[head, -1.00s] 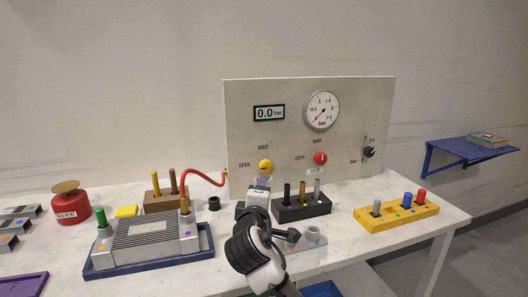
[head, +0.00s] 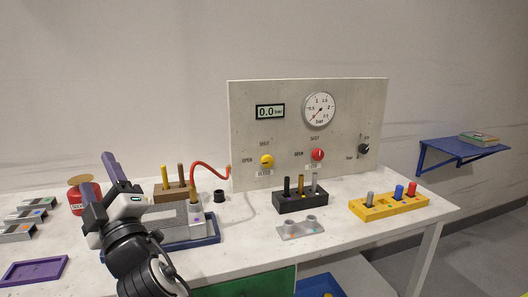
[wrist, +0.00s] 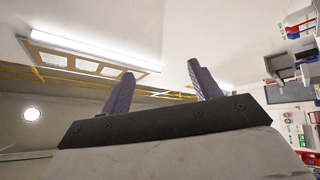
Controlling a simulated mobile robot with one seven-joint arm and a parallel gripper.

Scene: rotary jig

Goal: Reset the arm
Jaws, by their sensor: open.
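My gripper (head: 100,180) is raised at the left of the bench in the head view, in front of the grey ribbed block (head: 172,216) in its blue tray (head: 205,240), and hides part of both. In the wrist view my gripper (wrist: 160,85) has its two purple fingers spread apart with nothing between them. The wrist view looks up at the ceiling and a lit lamp (wrist: 90,55).
A red solvent can (head: 80,192) stands behind my gripper, and a purple tray (head: 35,271) lies front left. A panel (head: 210,0) is not touched by my arm; the black block (head: 300,203) and yellow rack (head: 385,210) stand to the right.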

